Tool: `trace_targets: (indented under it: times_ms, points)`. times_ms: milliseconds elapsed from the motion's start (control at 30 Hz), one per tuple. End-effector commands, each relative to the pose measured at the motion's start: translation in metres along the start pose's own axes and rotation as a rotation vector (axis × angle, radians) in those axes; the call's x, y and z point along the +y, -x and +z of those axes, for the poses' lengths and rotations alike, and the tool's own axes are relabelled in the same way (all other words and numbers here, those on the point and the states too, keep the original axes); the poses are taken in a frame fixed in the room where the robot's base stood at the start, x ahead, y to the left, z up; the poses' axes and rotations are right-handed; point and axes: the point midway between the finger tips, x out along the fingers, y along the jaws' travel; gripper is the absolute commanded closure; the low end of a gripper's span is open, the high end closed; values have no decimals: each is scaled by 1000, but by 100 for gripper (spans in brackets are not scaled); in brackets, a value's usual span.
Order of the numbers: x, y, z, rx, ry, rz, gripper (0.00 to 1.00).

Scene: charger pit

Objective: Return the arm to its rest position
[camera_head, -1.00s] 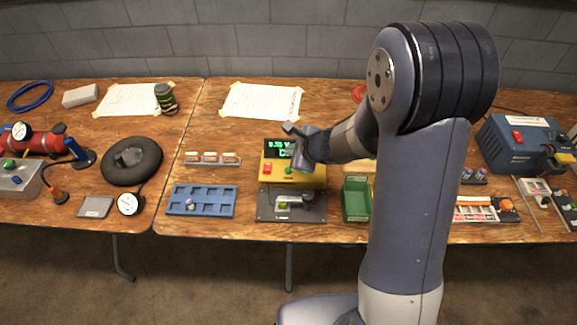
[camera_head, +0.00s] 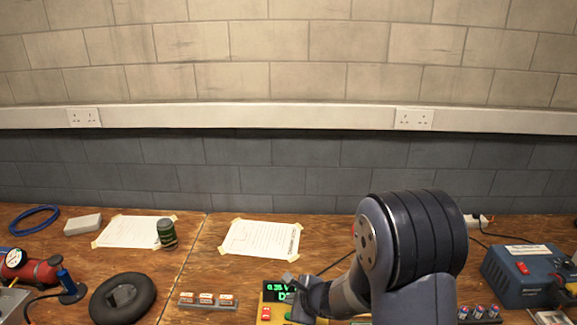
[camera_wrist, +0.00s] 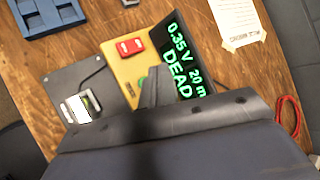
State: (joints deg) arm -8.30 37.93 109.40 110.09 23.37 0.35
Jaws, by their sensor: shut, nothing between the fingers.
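My arm (camera_head: 405,265) reaches over the bench, bent at a large dark joint. My gripper (camera_head: 290,281) is shut and empty above the yellow battery tester (camera_head: 264,313), partly covering its display (camera_head: 274,291). In the wrist view, the dark gripper (camera_wrist: 157,86) stands over the tester, apart from or touching it I cannot tell. The display (camera_wrist: 186,62) reads 0.35 V and DEAD in green. A grey plate with a small cradle (camera_wrist: 82,106) lies beside the tester's red switch (camera_wrist: 132,46).
A row of small cells (camera_head: 206,300) sits left of the tester. A black ring cushion (camera_head: 122,298) and red cylinder (camera_head: 35,271) are further left. A blue power unit (camera_head: 522,276) stands right of my arm. A taped paper sheet (camera_head: 262,239) lies flat behind; the wall is beyond.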

Motion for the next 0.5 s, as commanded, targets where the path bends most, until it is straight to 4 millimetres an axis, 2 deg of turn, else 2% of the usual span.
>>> trace_targets:
  times_ms: [33,200,500]
  points:
    - [-8,10,8,-2,4,-4,100]
    - [-18,24,18,-2,4,-4,100]
    - [-26,35,26,-2,3,-3,100]
